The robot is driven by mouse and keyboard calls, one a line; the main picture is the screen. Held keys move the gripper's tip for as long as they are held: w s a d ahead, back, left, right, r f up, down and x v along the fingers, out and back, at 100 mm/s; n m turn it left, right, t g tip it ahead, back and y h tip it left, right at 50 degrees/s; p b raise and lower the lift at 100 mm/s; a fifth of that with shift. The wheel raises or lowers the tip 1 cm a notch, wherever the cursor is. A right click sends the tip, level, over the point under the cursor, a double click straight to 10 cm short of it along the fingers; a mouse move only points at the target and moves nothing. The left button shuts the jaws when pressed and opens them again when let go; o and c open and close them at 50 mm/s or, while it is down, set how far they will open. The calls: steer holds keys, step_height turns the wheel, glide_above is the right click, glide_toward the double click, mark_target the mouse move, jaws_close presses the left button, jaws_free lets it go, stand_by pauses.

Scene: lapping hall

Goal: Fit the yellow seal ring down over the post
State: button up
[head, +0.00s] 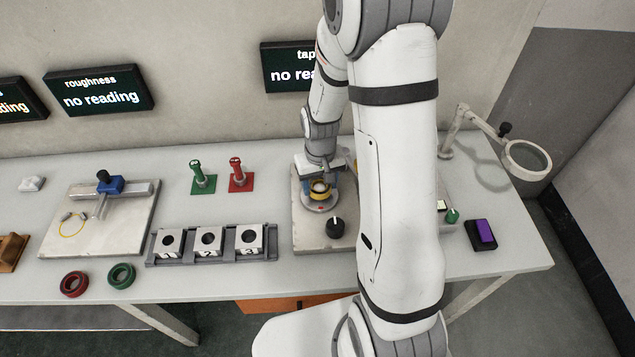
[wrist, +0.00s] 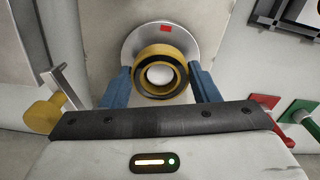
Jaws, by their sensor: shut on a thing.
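The yellow seal ring (head: 320,190) is between the fingers of my gripper (head: 320,183), above a round metal plate (head: 318,207) on a grey block. In the wrist view the ring (wrist: 138,75), with a dark inner band, sits between two blue fingers (wrist: 160,86), which are shut on its sides. A pale round face (wrist: 159,74) shows inside the ring's opening. It looks like the top of the post, roughly centred. I cannot tell whether the ring is around the post or just above it. The plate (wrist: 135,42) behind carries a red mark.
A black knob (head: 336,227) stands close in front of the plate. Green (head: 198,174) and red (head: 237,172) upright pieces stand left, behind a rack of numbered blocks (head: 208,241). Red (head: 74,284) and green (head: 122,276) rings lie near the front edge. My arm hides part of the right side.

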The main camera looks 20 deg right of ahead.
steer(key=o, duration=1.1)
steer(key=shift+r, duration=0.1)
steer(key=shift+r+b, duration=0.3)
steer(key=shift+r, duration=3.55)
